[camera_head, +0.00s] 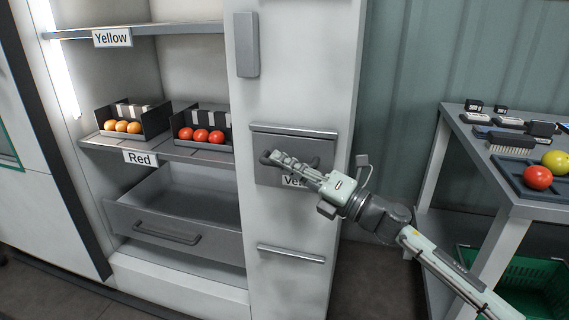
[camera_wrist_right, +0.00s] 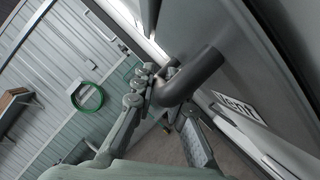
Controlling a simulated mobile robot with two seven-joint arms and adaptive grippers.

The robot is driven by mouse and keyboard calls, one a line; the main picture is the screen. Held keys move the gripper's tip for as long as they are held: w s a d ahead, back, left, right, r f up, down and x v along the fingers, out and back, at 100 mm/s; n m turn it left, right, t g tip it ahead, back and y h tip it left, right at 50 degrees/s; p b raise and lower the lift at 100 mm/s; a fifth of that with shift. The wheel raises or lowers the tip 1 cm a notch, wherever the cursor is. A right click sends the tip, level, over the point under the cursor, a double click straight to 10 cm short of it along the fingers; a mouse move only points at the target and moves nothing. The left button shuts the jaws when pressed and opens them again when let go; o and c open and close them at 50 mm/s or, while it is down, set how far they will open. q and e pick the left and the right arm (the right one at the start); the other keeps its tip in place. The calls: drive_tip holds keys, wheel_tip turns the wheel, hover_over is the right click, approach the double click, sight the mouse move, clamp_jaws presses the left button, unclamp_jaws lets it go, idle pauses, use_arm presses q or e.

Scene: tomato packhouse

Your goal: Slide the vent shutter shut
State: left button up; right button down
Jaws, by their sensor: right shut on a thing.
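The vent shutter (camera_head: 322,150) is a grey panel on the white cabinet front, just below the upper rail (camera_head: 295,130). A label reading "Vent" (camera_head: 292,181), partly covered by my gripper, is on its lower part. It also shows in the right wrist view (camera_wrist_right: 237,104). My right gripper (camera_head: 275,159) is shut on the dark, curved shutter handle (camera_wrist_right: 198,76). In the right wrist view, its fingers (camera_wrist_right: 165,100) lie on either side of the handle. My left gripper is not in view.
A lower rail (camera_head: 291,254) crosses the white front below the shutter. An open grey drawer (camera_head: 180,232) and shelves with tomato boxes are at left. A dark-topped table (camera_head: 480,150) with a tray and tools stands at right, above a green crate (camera_head: 540,275).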

drive_tip(key=shift+r, duration=0.45)
drive_tip(key=c, duration=1.7)
unclamp_jaws()
drive_tip(key=shift+o, duration=0.8)
drive_tip(key=shift+f, duration=0.15)
drive_tip(key=v, duration=1.2)
drive_tip(key=shift+f, duration=0.1)
